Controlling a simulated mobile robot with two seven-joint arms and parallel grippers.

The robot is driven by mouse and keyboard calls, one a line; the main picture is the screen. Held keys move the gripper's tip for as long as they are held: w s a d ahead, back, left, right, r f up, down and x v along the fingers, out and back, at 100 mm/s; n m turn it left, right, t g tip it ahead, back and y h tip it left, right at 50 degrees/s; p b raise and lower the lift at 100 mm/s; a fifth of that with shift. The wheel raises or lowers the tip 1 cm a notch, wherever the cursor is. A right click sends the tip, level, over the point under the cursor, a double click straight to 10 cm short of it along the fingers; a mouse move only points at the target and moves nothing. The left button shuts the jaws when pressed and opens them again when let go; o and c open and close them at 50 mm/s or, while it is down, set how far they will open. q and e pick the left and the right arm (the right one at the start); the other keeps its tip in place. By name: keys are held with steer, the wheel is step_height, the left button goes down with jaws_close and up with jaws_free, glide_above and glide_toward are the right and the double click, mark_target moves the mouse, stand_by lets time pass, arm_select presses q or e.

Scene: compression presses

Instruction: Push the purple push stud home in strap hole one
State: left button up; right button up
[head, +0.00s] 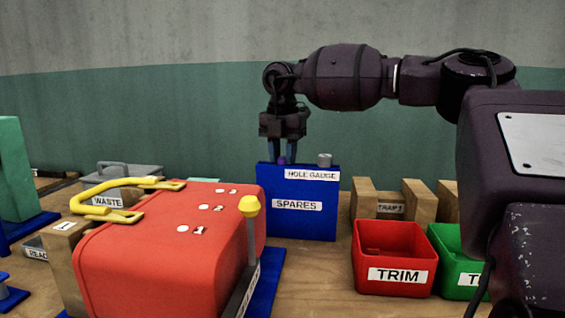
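A small purple stud (282,160) shows at the top left of the blue block (301,222) labelled SPARES and HOLE GAUGE. My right gripper (284,156) points straight down over that block, its two fingers on either side of the stud. I cannot tell whether the fingers touch the stud. A red rounded body (150,250) at the front left has three white round spots in a row, each beside a small label; the nearest spot (183,229) seems marked 1. I cannot tell whether these spots are the strap holes. My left gripper is not in view.
A yellow handle (125,188) and a yellow-knobbed lever (250,207) stand at the red body. A grey cylinder (324,159) is on the blue block. A red TRIM bin (394,240), a green bin (455,245) and wooden blocks (363,200) are to the right. A grey WASTE box (140,172) is behind left.

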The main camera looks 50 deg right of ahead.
steer(key=c, duration=0.4)
steer(key=shift+r, duration=0.1)
